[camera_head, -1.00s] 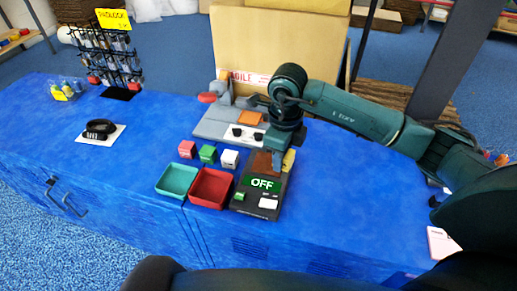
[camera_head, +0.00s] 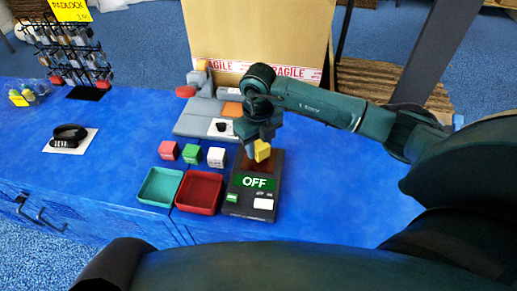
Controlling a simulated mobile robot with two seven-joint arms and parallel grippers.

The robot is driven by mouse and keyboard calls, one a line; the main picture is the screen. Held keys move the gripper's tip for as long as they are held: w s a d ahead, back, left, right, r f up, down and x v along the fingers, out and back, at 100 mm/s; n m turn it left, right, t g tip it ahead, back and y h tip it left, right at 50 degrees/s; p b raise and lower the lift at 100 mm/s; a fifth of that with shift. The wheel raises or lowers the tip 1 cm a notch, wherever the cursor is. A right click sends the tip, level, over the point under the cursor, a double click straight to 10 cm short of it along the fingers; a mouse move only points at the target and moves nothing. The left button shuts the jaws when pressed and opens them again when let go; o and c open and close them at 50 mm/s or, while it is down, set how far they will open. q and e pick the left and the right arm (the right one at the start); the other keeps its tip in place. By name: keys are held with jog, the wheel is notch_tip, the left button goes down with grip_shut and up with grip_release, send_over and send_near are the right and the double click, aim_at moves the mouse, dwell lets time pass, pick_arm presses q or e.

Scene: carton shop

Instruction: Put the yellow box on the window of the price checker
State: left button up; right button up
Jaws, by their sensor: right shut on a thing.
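The price checker (camera_head: 246,207) is a black device on the blue counter, with a green display (camera_head: 254,182) that reads OFF. Its brown window (camera_head: 272,168) is at the far end and is partly hidden by my right gripper and the box. My right gripper (camera_head: 259,143) points down and is shut on the yellow box (camera_head: 262,151). The yellow box is over the window; I cannot tell whether it touches it. My left gripper is not in view.
Pink (camera_head: 168,150), green (camera_head: 191,153) and white (camera_head: 217,156) boxes stand left of the price checker. A green tray (camera_head: 147,201) and a red tray (camera_head: 183,206) lie in front of them. A grey device (camera_head: 198,117) and a large carton (camera_head: 258,40) are behind. The counter's right side is clear.

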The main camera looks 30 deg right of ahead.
aim_at(259, 143)
jog(key=shift+f, duration=0.9)
jog(key=shift+f, duration=0.1)
jog(key=o, duration=1)
notch_tip(259, 143, up, 12)
jog(key=shift+r, duration=0.1)
